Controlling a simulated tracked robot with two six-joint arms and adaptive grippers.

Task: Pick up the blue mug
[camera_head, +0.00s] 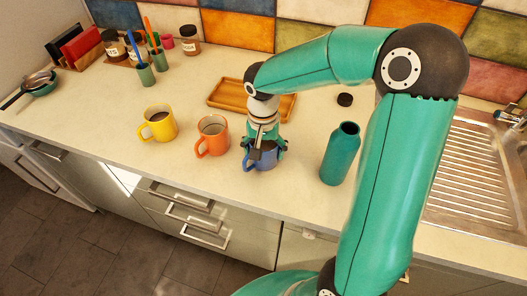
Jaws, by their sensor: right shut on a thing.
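The blue mug (265,163) stands near the front edge of the counter, in the middle of the head view. My right gripper (263,150) comes down on it from above and is shut on it. The gripper hides the mug's rim and much of its upper part. The mug's handle shows at its left side. I cannot tell whether the mug's bottom touches the counter. My left gripper is not in view.
An orange mug (212,138) stands just left of the blue mug, and a yellow mug (159,124) further left. A teal bottle (340,155) stands to the right. A wooden tray (222,97) lies behind. The sink (475,170) is at the far right.

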